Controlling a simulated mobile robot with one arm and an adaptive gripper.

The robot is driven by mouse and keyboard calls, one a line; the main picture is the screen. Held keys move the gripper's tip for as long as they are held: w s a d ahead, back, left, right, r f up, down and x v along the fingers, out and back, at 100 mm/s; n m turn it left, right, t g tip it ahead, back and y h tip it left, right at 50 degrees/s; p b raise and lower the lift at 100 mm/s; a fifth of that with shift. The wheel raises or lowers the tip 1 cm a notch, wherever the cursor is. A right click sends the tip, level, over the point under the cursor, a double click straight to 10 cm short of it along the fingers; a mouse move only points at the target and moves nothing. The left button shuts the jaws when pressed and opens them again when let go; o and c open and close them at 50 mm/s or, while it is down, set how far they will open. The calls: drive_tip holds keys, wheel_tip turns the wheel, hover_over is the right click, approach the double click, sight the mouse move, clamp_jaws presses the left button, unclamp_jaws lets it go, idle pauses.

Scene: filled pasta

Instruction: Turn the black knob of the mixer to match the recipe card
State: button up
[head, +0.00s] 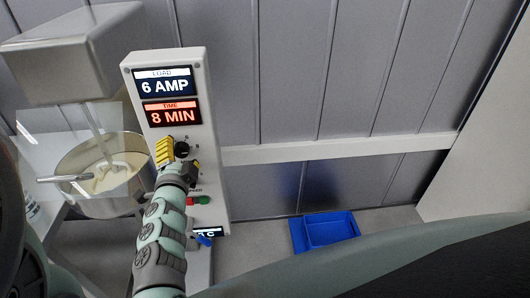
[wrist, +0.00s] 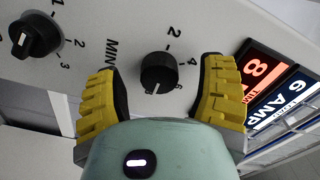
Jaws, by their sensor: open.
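The mixer's control panel (head: 135,75) stands upright, with displays reading "6 AMP" (head: 165,83) and "TIME 8 MIN" (head: 171,113). A black knob (wrist: 158,72) marked "MIN" sits between my fingers in the wrist view; its white pointer line faces down in that picture, near the lower numbers. A second black knob (wrist: 37,35), with marks 1, 2 and 3, is at upper left. My gripper (head: 180,157) has its yellow fingers open on either side of the MIN knob, with gaps visible to both. I cannot make out a recipe card.
The mixer's steel bowl (head: 85,205) with pale dough stands left of the panel, behind a clear guard. A blue tray (head: 328,231) lies at right.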

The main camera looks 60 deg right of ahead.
drive_tip(key=v, duration=1.1)
drive_tip(key=shift+s+a, duration=0.2)
